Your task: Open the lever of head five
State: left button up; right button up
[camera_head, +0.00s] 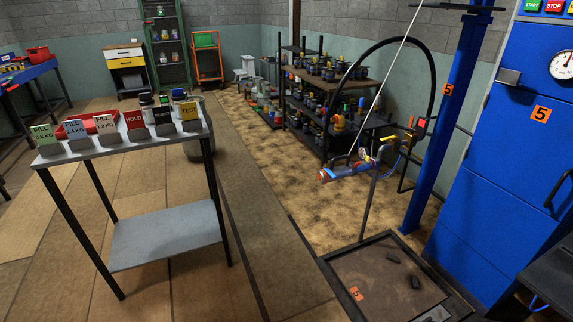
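Head five appears as a filling head (345,171) with a blue and orange body, hanging at the end of a black hose (432,80) beside a blue post (450,120). Small yellow and red parts (381,150) sit at its right end; I cannot tell which is the lever or how it is set. A thin dark rod runs down from it towards the scale platform (380,275), which bears an orange 5 label (356,293). A blue cabinet (520,150) also has an orange 5 label (541,114). Neither of my grippers can be made out.
A metal stand (165,235) with FILL, HOLD and TEST signs stands at the left. Dark shelves (330,105) with several valves or cylinders stand behind the head. Two small black blocks lie on the platform. Open floor (290,190) lies between the stand and the head.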

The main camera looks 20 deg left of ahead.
aim_at(325, 168)
jog(key=u, duration=0.25)
jog(key=i, duration=1.35)
jog(key=z, duration=0.65)
